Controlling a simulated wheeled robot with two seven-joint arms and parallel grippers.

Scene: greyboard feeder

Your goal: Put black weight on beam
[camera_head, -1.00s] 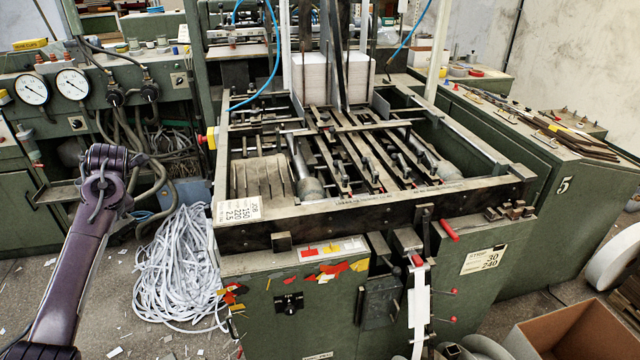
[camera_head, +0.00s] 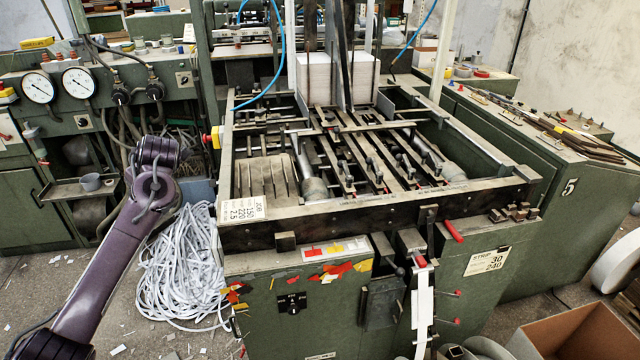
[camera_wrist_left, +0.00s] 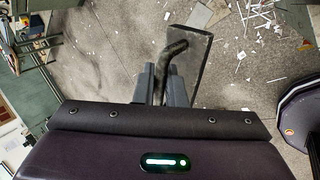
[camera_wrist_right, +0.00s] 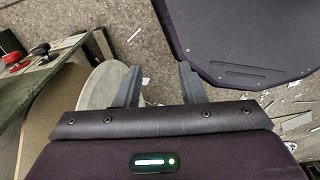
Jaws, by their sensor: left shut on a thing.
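The black weight (camera_wrist_left: 190,62), a dark block with a bent rod-like handle, shows in the left wrist view. My left gripper (camera_wrist_left: 163,75) is shut on its handle, with the floor visible below. In the head view my left arm shows at the left, but its gripper and the weight do not. The dark beam (camera_head: 370,216) runs across the front of the green machine. My right gripper (camera_wrist_right: 160,75) is open and empty over the floor in the right wrist view.
Small metal blocks (camera_head: 514,213) sit at the beam's right end. A pile of white paper strips (camera_head: 178,275) lies on the floor left of the machine. An open cardboard box (camera_head: 575,335) stands at the bottom right. A cabinet with gauges (camera_head: 78,82) stands at the left.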

